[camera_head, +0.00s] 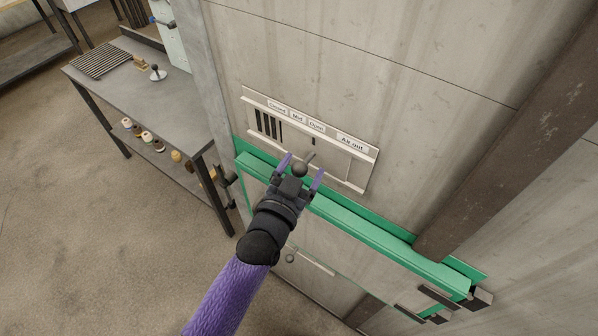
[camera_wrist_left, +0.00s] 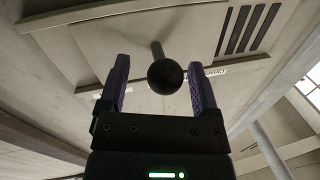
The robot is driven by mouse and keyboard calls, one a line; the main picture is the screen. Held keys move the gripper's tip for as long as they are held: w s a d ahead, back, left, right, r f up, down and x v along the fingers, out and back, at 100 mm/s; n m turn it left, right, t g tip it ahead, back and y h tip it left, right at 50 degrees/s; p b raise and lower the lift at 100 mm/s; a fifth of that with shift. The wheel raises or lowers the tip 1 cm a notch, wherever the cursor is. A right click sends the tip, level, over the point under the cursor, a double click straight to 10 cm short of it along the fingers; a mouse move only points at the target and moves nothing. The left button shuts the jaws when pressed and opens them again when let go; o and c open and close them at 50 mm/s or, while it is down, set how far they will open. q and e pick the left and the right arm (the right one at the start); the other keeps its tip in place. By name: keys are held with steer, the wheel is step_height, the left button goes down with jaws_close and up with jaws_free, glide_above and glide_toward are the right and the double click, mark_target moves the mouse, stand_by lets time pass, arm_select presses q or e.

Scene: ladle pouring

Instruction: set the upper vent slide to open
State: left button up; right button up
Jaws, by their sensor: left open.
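The upper vent (camera_head: 359,181) is a pale metal frame on the grey wall, with labels "Closed", "Mid", "Open" and "Air out" along its top. Several dark slots (camera_head: 268,125) show uncovered at its left end. The slide plate (camera_head: 328,155) covers the part to their right, with a small dark mark below the "Open" label. A dark ball knob (camera_wrist_left: 165,76) stands out from the plate on a short stem. My left gripper (camera_head: 301,171) is open, its purple fingers on either side of the knob. In the wrist view, gaps show beside the knob. My right gripper is out of view.
A green-edged door or hatch (camera_head: 340,217) lies just below the vent. A brown beam (camera_head: 520,130) crosses the wall at the right. A grey table (camera_head: 150,95) with small items stands at the left, with open floor in front.

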arm_select(q)
steer(key=v, duration=1)
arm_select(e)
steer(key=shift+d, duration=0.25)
